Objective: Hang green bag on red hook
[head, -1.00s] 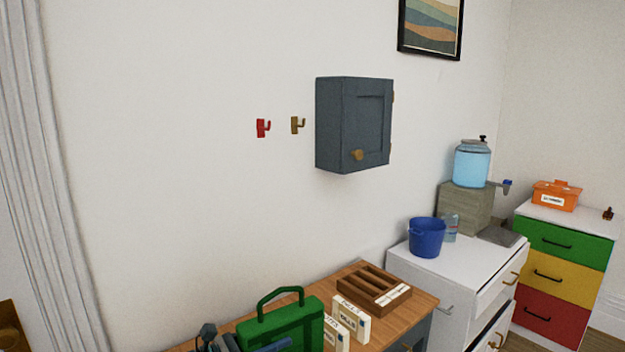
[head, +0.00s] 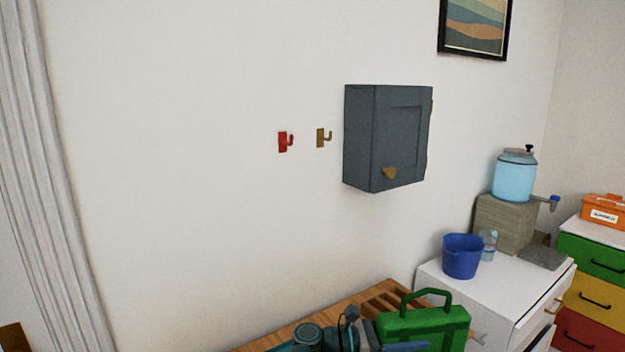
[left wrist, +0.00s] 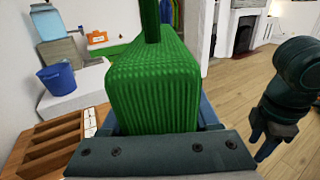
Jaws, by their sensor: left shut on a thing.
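The green bag (head: 425,328), a boxy green case with a dark green loop handle, is low in the head view, in front of the wooden table. My left gripper (head: 405,346) is shut on the green bag; its fingers flank the bag (left wrist: 155,85) in the left wrist view. The bag is upright and hides part of the table. The red hook (head: 286,142) is on the white wall, up and left of the bag and apart from it. My right gripper (left wrist: 268,138) shows at the right of the left wrist view; its jaw state is unclear.
A brass hook (head: 323,138) is just right of the red one, then a grey wall cabinet (head: 388,138). The wooden table (head: 335,312) holds a slotted wooden tray (left wrist: 48,145). A blue bucket (head: 462,257) stands on a white cabinet. The wall below the hooks is bare.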

